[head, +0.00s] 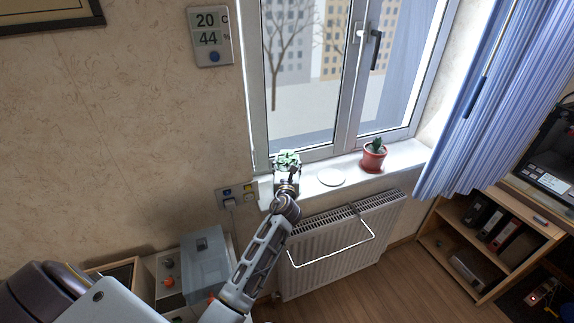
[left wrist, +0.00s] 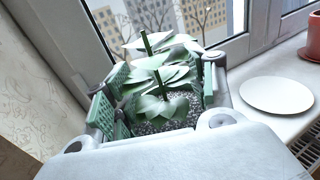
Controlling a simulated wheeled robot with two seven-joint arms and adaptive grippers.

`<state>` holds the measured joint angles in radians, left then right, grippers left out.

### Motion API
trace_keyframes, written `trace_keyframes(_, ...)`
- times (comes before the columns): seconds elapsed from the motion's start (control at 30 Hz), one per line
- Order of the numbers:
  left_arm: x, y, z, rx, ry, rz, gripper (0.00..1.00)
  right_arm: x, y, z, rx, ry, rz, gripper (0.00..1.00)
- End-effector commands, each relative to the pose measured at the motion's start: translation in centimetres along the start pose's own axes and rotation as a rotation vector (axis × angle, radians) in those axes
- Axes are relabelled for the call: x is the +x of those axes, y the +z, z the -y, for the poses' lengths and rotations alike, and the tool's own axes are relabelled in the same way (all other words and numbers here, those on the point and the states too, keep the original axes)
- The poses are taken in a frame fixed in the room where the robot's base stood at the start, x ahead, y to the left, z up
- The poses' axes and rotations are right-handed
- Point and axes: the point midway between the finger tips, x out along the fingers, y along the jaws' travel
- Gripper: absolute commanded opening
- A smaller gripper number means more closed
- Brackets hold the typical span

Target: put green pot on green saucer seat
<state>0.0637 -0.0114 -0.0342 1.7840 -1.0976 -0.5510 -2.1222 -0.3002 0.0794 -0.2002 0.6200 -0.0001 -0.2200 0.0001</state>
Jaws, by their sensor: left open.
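A leafy plant (head: 288,157) stands at the left end of the windowsill. In the left wrist view its green leaves (left wrist: 158,75) rise from grey gravel (left wrist: 165,126). The pot's wall is hidden by my gripper, so I cannot tell its colour. My left gripper (head: 286,172) is open at the plant, with its green-padded fingers on both sides of the leaves in the left wrist view (left wrist: 160,90). Whether the pads touch the pot is hidden. No green saucer shows. A bare white round saucer (head: 332,177) lies on the sill to the right of the gripper.
A red pot with a cactus (head: 373,158) stands farther right on the windowsill (head: 405,157). The window (head: 335,80) is close behind the plant. A radiator (head: 335,250) with a white rail is below the sill. A blue curtain (head: 500,90) hangs at the right.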

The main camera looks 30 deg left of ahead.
Motion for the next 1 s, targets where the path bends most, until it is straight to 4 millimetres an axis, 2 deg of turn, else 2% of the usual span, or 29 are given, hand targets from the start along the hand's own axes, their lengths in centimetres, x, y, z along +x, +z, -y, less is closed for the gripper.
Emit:
trace_keyframes(0.17,0.0,0.3,0.0,-0.001,0.000,0.000,0.55,-0.1,0.0,-0.1,0.000,0.001,0.000,0.00)
trace_keyframes(0.37,-1.0,0.2,0.0,0.000,0.000,0.000,0.55,0.0,0.0,-0.1,0.000,0.001,0.000,0.00)
trace_keyframes(1.0,-7.4,0.1,0.0,0.001,-0.001,-0.001,0.55,0.4,0.0,-0.1,0.000,0.001,0.000,0.00)
